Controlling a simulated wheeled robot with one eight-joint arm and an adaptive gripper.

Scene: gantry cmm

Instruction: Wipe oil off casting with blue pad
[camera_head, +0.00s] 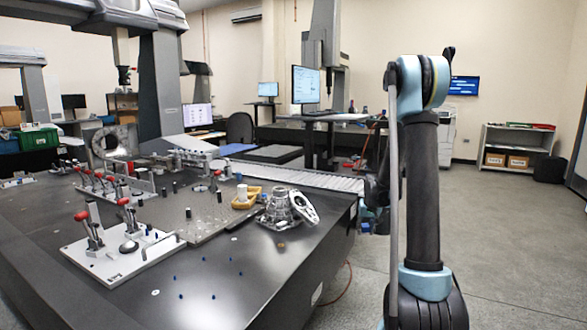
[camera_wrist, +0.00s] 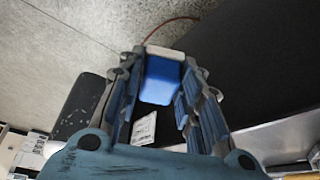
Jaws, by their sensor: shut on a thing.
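The blue pad (camera_wrist: 162,80) with a pale edge is between the fingers of my gripper (camera_wrist: 163,68) in the wrist view, and the gripper is shut on it. In the head view my gripper (camera_head: 371,212) is off the table's right edge, partly hidden behind my arm. A grey metal casting (camera_head: 279,208) stands on the dark table near that edge, left of my gripper and apart from it. A silver plate-like part with holes (camera_head: 303,206) leans beside it. I cannot make out oil on the casting.
A yellow tray (camera_head: 239,204) with a white cylinder sits left of the casting. Fixtures with red-knobbed clamps (camera_head: 92,230) fill the left side. Grey floor (camera_head: 510,230) is open at right.

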